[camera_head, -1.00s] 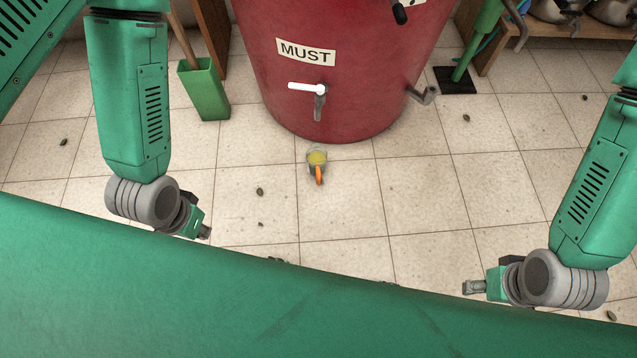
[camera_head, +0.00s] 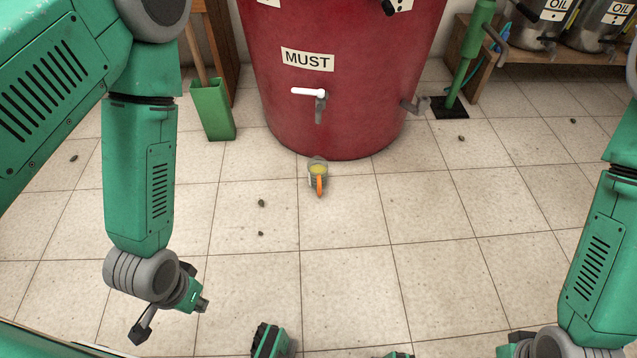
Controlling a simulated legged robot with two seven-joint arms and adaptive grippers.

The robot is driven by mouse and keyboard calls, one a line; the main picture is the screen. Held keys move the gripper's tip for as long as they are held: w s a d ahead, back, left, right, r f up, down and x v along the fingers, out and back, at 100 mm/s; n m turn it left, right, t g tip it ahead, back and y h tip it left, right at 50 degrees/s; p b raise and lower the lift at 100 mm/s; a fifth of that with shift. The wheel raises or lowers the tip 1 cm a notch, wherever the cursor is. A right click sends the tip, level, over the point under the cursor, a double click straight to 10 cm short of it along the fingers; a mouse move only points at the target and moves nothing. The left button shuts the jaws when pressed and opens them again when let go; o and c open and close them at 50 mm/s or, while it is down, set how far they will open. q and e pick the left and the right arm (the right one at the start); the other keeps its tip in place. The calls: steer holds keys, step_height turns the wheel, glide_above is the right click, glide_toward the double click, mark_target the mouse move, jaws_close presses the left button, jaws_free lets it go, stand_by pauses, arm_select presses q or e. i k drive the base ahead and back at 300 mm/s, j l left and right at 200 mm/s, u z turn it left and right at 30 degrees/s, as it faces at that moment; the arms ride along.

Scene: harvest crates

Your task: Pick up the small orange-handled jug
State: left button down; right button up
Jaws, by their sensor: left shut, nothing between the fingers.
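The small jug (camera_head: 317,173) stands upright on the tiled floor, just in front of the red vat and below its tap. Its orange handle (camera_head: 320,186) faces me, and something yellowish shows inside its open top. My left gripper (camera_head: 202,305) is shut and empty, well to the left of the jug and nearer to me. My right gripper (camera_head: 506,350) is at the bottom edge, far right of the jug; its fingers are mostly cut off.
The red vat (camera_head: 345,110) marked MUST has a white-handled tap (camera_head: 311,93) above the jug. A green bin (camera_head: 212,110) stands left, a green post (camera_head: 470,50) right. Oil cans (camera_head: 602,25) sit on a wooden shelf. The floor around the jug is mostly clear.

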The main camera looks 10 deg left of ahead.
mark_target(317, 167)
steer(key=i+l+u, duration=0.35)
steer(key=i+l, duration=0.3)
steer(key=i, duration=0.25)
steer(key=i+l+u, duration=0.35)
steer(key=i+l, duration=0.45)
steer(key=l, duration=0.1)
